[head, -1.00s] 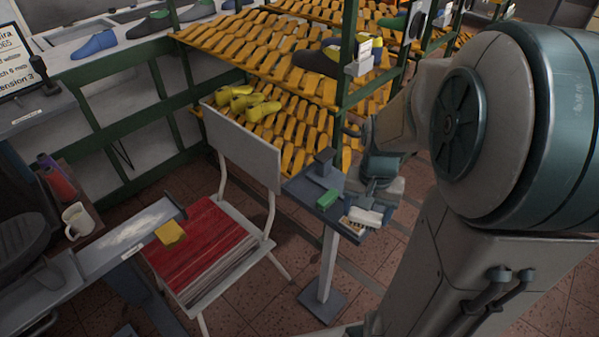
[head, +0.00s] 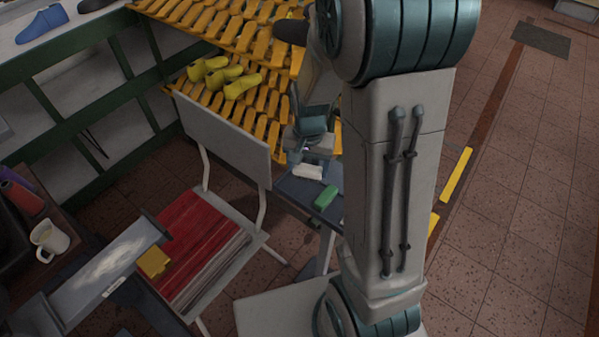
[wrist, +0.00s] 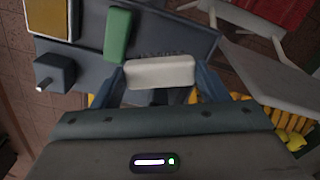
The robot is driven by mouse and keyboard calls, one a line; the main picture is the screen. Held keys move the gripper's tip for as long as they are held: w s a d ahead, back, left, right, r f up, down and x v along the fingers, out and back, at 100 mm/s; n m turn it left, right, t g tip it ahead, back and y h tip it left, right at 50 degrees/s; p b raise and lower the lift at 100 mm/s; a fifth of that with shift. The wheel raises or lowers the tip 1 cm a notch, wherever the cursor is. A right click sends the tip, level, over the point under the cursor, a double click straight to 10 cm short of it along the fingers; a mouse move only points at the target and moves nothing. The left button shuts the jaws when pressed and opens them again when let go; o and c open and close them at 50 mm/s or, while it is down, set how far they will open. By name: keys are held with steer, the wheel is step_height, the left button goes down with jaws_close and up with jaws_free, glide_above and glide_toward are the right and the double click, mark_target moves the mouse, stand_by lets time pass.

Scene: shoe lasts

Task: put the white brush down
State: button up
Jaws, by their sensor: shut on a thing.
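The white brush (head: 308,172) is between the fingers of my gripper (head: 312,153) in the head view. In the wrist view the white brush (wrist: 160,72) lies crosswise between the two blue-grey fingertips of my gripper (wrist: 162,80), which is shut on it. Dark bristles show along its far side. The brush is over the edge of a small dark grey stand (head: 292,186); the stand also shows in the wrist view (wrist: 190,40). I cannot tell whether the brush touches the top.
A green block (head: 326,198) lies on the stand close to the brush. A dark block with a peg (wrist: 55,72) is also on the stand. A chair (head: 225,140) with a red stack stands to the left. A rack with yellow lasts (head: 235,85) is behind.

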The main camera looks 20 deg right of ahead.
mark_target(300, 175)
steer(key=shift+w+a+f, duration=0.75)
steer(key=shift+w+a, duration=0.05)
steer(key=shift+a, duration=0.05)
steer(key=shift+f, duration=2)
steer(key=shift+f, duration=0.25)
steer(key=o, duration=1.1)
steer(key=shift+r, duration=0.1)
steer(key=shift+c, duration=0.2)
